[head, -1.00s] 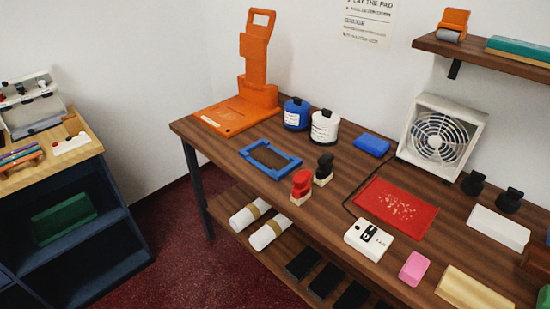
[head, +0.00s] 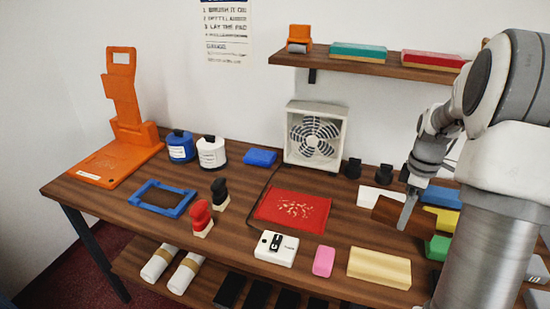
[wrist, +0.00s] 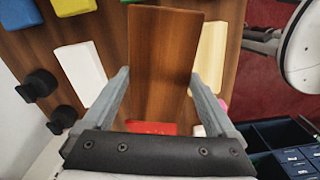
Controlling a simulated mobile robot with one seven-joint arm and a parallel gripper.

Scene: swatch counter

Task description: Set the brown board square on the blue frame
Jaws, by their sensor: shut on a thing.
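The brown board (head: 388,211) is in my gripper (head: 406,208), over the right part of the counter in the head view. In the wrist view the board (wrist: 165,55) lies between the two fingers of my gripper (wrist: 160,82), which are shut on its sides. Its far end reaches past the fingertips. The blue frame (head: 154,208) lies flat on the left part of the counter, open in the middle, with nothing on it. My gripper and the board are well to the right of it.
Red and black stampers (head: 201,215) stand just right of the frame. An orange press (head: 125,120) and two jars (head: 211,153) stand behind it. A red pad (head: 293,208), white device (head: 276,248) and fan (head: 315,136) lie between frame and board. A shelf (head: 380,68) hangs above.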

